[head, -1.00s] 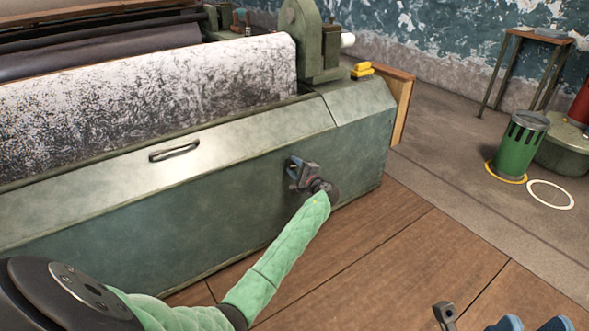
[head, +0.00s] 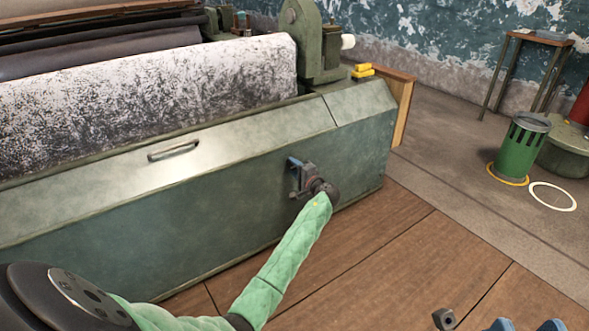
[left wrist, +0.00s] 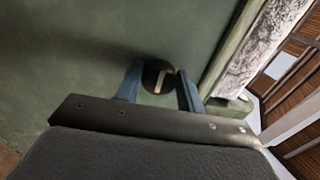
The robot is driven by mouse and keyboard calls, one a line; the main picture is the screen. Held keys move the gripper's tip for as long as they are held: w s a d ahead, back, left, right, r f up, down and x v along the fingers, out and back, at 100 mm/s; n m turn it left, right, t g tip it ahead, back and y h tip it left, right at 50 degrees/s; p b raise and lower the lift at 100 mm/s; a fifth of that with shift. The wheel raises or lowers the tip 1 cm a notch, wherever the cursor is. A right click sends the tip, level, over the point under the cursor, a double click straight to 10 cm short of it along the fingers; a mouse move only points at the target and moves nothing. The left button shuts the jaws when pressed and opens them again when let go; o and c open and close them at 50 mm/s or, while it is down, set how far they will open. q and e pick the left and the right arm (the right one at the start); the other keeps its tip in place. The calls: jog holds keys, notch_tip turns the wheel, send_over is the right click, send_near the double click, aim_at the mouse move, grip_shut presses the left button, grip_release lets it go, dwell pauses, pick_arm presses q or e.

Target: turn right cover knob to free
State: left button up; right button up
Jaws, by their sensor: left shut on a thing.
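The right cover knob (left wrist: 150,70) is a dark disc with a pale bar on the green front cover (head: 210,215) of the machine. In the left wrist view it sits between my blue fingers, which are shut on it. My left gripper (head: 294,163) is at the right part of the cover in the head view, where it hides the knob. Which way the pale bar points relative to any mark cannot be told. My right gripper (head: 528,326) shows only partly at the bottom edge, its blue fingertips apart with nothing seen between them.
A cover handle (head: 174,150) is left of my left gripper. The speckled roller (head: 150,95) lies above. Yellow blocks (head: 362,70) rest at the machine's right end. A green bin (head: 520,148) stands far right. The wooden floor in front is clear.

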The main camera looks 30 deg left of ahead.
pick_arm(q)
jog(key=shift+s+f, duration=0.1)
jog(key=o, duration=1)
jog(key=shift+c, duration=0.2)
jog(key=p+v, duration=0.2)
jog(key=v, duration=0.5)
jog(key=shift+s+d, duration=0.15)
jog(key=shift+d, duration=0.15)
